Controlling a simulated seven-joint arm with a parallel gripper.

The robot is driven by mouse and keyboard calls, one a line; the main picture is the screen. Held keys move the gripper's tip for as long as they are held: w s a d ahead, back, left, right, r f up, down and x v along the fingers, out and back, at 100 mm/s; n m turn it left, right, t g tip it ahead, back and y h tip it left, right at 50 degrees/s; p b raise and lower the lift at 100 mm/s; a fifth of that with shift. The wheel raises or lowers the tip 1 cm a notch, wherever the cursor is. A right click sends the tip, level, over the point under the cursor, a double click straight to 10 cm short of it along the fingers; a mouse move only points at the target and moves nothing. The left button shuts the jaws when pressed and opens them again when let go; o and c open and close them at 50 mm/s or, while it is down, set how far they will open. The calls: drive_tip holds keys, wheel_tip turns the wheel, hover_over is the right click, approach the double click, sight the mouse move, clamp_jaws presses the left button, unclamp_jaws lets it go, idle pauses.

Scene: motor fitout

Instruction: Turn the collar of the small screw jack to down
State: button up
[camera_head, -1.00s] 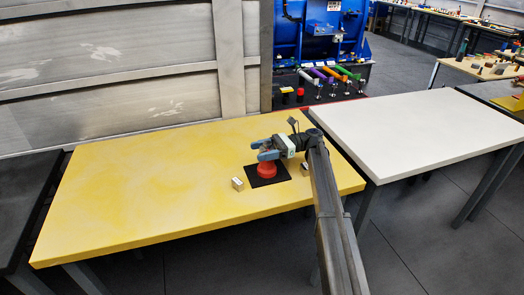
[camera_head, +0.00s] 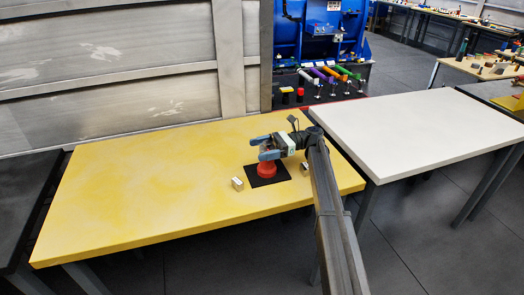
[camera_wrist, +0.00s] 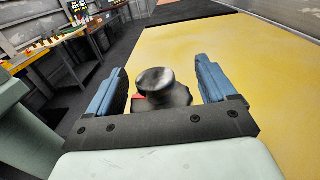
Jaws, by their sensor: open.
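The small screw jack has a red body (camera_head: 266,170) and stands upright on a black mat (camera_head: 254,183) on the yellow table. Its upper part is largely hidden by my gripper in the head view. In the wrist view a dark grey round top (camera_wrist: 155,80) shows between the fingers, with a little red (camera_wrist: 138,98) beside it. My gripper (camera_head: 258,149) is open, its blue fingers level with the jack's upper part. In the wrist view the fingers of my gripper (camera_wrist: 160,66) stand on either side of the grey top, with gaps. The collar's marking cannot be read.
A small metal block (camera_head: 237,184) lies left of the mat and another (camera_head: 305,169) lies right of it. The yellow table (camera_head: 130,190) is clear on its left. A white table (camera_head: 430,125) adjoins at the right. A panelled wall (camera_head: 100,70) stands behind.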

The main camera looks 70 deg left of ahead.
sight(262, 148)
wheel_tip(262, 148, up, 9)
drive_tip(key=shift+r, duration=0.2)
idle(0.5)
drive_tip(key=shift+w, duration=0.4)
drive_tip(key=w+d+f+m+y, duration=0.25)
drive_tip(key=d+f+y, duration=0.2)
drive_tip(key=d, duration=0.25)
drive_tip(key=w+d+f+m+y, duration=0.2)
drive_tip(key=d+f+m+y, duration=0.1)
drive_tip(key=d+f, duration=0.3)
drive_tip(key=w+a+m+t+y, duration=0.4)
drive_tip(key=m+t+y, duration=0.1)
drive_tip(key=t+y, duration=0.2)
drive_tip(key=x, duration=0.9)
drive_tip(key=r+x, duration=0.1)
drive_tip(key=x, duration=0.3)
drive_tip(key=shift+s+a, duration=0.15)
drive_tip(key=shift+s, duration=0.05)
